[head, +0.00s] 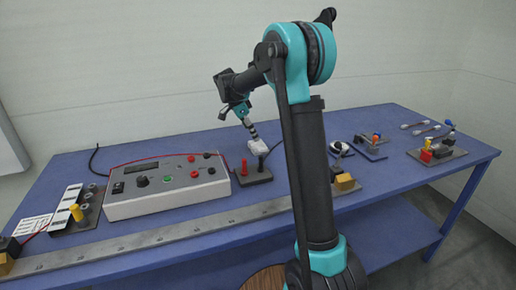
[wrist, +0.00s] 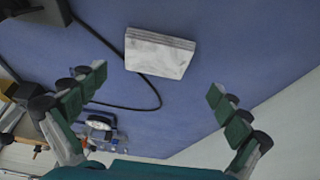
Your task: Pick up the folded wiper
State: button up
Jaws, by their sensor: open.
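The folded wiper (head: 257,146) is a small white folded cloth lying flat on the blue bench top. In the wrist view the wiper (wrist: 160,54) is at the upper middle, its layered edge showing. My gripper (head: 252,132) is just above the wiper in the head view. In the wrist view my gripper (wrist: 157,80) has its two green-padded fingers spread wide with nothing between the pads. The wiper appears beyond the fingertips. I cannot tell the exact gap between them.
A black cable (wrist: 148,88) runs beside the wiper. A grey control box (head: 167,184) and a small base with red and black posts (head: 250,178) stand to the left. Small fixtures (head: 371,146) are on the right.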

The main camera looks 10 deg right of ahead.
aim_at(258, 144)
jog(key=shift+x, duration=2.8)
jog(key=shift+s+d+r, duration=0.1)
jog(key=shift+s, duration=0.1)
jog(key=c, duration=1)
notch_tip(258, 144, up, 20)
